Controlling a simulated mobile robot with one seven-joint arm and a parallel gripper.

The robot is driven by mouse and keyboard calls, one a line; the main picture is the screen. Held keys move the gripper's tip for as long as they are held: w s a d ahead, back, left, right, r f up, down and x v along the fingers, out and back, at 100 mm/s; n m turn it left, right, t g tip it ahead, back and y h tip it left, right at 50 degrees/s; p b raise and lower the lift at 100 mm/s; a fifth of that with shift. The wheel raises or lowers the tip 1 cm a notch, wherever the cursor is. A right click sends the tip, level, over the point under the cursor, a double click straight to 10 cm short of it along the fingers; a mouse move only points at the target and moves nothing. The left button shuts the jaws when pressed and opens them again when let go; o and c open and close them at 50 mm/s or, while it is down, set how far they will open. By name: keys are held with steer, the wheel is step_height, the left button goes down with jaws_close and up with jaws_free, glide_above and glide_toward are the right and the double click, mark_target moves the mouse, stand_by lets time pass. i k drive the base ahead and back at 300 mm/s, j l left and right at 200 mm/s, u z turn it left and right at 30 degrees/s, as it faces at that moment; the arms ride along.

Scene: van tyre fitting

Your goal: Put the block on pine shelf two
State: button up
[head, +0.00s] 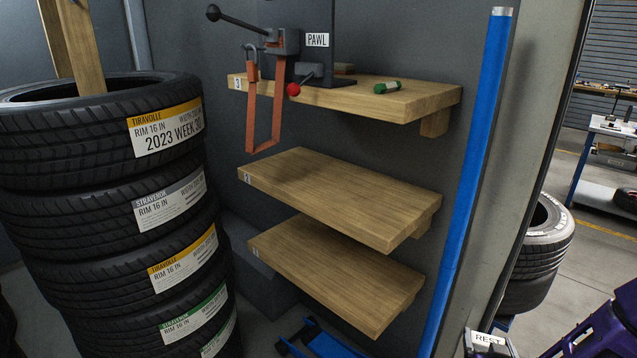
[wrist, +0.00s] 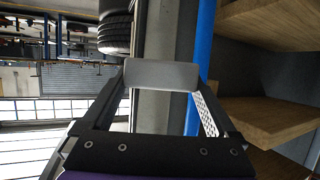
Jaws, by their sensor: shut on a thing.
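In the wrist view my gripper (wrist: 163,92) is shut on a pale grey block (wrist: 162,74), which spans the gap between its fingertips. The block is held in the air, touching no shelf. In the head view three pine shelves are fixed to a grey wall: a top one (head: 420,101), a middle one (head: 335,197) and a bottom one (head: 335,272). The middle and bottom shelves look bare.
Stacked tyres (head: 110,210) stand left; a blue post (head: 468,190) stands right of the shelves.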

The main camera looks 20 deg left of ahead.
mark_target(297, 173)
steer(key=j+u, duration=0.25)
steer(key=u, duration=0.15)
steer(key=j+u, duration=0.35)
steer(key=i+j+u, duration=0.1)
steer(key=u, duration=0.3)
steer(key=i+j+u, duration=0.15)
steer(key=u, duration=0.25)
